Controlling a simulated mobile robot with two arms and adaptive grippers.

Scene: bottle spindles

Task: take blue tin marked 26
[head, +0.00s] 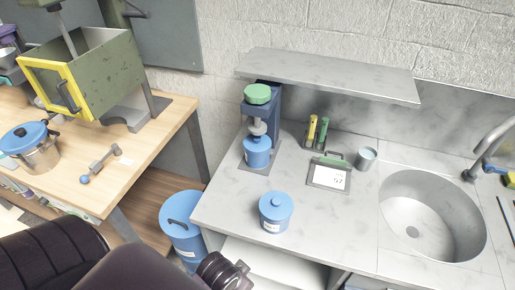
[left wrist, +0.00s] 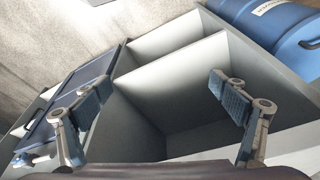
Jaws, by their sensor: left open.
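A blue lidded tin (head: 275,213) stands upright near the front edge of the grey counter in the head view; its small label is too small to read. A second blue tin (head: 257,152) sits in the green-topped press on the counter. My dark left arm enters the head view from the lower left, apart from both tins. My right gripper is out of view.
A blue bin (head: 182,238) stands between the wooden bench (head: 165,140) and the counter (head: 335,225). A sink (head: 430,215), a grey cup (head: 365,159), a marked board (head: 329,174) and an overhead shelf (head: 330,75) are to the right.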

